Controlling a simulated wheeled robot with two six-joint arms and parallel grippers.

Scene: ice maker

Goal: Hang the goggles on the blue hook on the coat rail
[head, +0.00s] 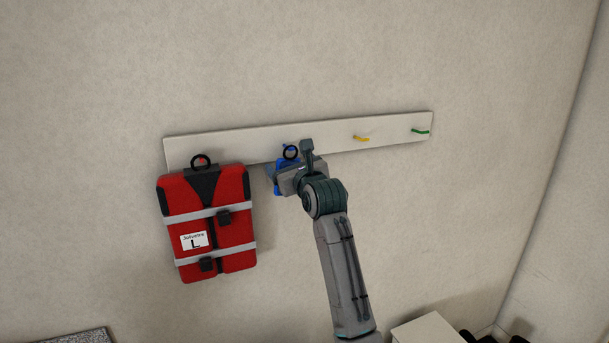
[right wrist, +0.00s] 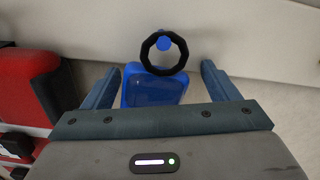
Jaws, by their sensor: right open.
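The goggles (right wrist: 154,88) show as a blue body with a black ring (right wrist: 164,53) at the top. In the head view the goggles (head: 281,176) are partly hidden behind my right gripper (head: 285,178). The blue hook (right wrist: 164,43) shows through the ring, and the ring appears to be around it. In the head view the blue hook (head: 288,148) is on the white coat rail (head: 235,145). In the right wrist view my right gripper (right wrist: 153,88) is open, with a finger on either side of the goggles and gaps beside them. My left gripper is not in view.
A red life vest (head: 207,225) hangs on the rail just left of the goggles, close to my right gripper. A yellow hook (head: 361,138) and a green hook (head: 421,131) to the right are empty. A white surface (head: 428,330) stands low at the right.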

